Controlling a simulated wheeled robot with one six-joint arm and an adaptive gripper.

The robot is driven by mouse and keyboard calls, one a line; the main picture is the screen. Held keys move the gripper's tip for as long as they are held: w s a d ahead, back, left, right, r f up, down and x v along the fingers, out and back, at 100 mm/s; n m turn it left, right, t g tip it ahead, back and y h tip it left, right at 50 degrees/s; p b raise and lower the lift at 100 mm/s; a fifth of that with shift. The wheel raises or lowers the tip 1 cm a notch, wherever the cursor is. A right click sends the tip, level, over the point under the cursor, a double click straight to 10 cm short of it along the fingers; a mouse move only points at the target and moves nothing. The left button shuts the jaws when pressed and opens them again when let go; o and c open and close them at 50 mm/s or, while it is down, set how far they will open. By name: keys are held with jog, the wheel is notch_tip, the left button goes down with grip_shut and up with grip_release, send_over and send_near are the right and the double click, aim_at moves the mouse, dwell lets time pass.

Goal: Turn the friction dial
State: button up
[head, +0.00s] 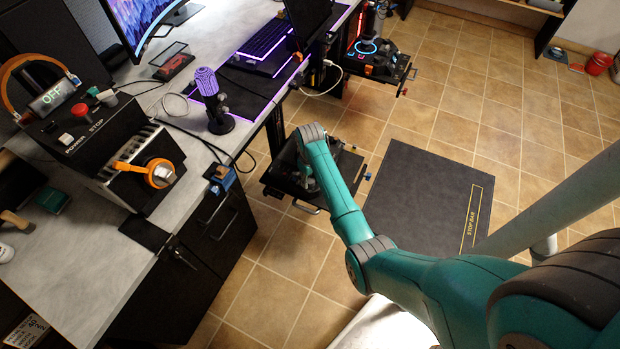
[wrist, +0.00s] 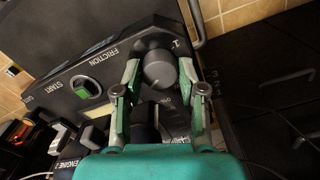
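The friction dial (wrist: 159,69) is a round dark grey knob on a black panel (wrist: 115,75), near the printed word FRICTION in the wrist view. My gripper (wrist: 160,67) has its fingers apart, one on either side of the dial. The right fingertip is very close to the dial's edge; I cannot tell whether either finger touches it. In the head view my arm reaches down to a small black control unit (head: 346,168) at the desk's front edge. The dial and fingertips cannot be made out there.
A green-lit START switch (wrist: 86,88) sits left of the dial, and a black lever (wrist: 145,118) stands below it.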

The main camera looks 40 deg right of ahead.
aim_at(310, 180)
jog(key=shift+o, duration=1.2)
jog(key=shift+r, duration=0.15)
notch_tip(310, 180, up, 12)
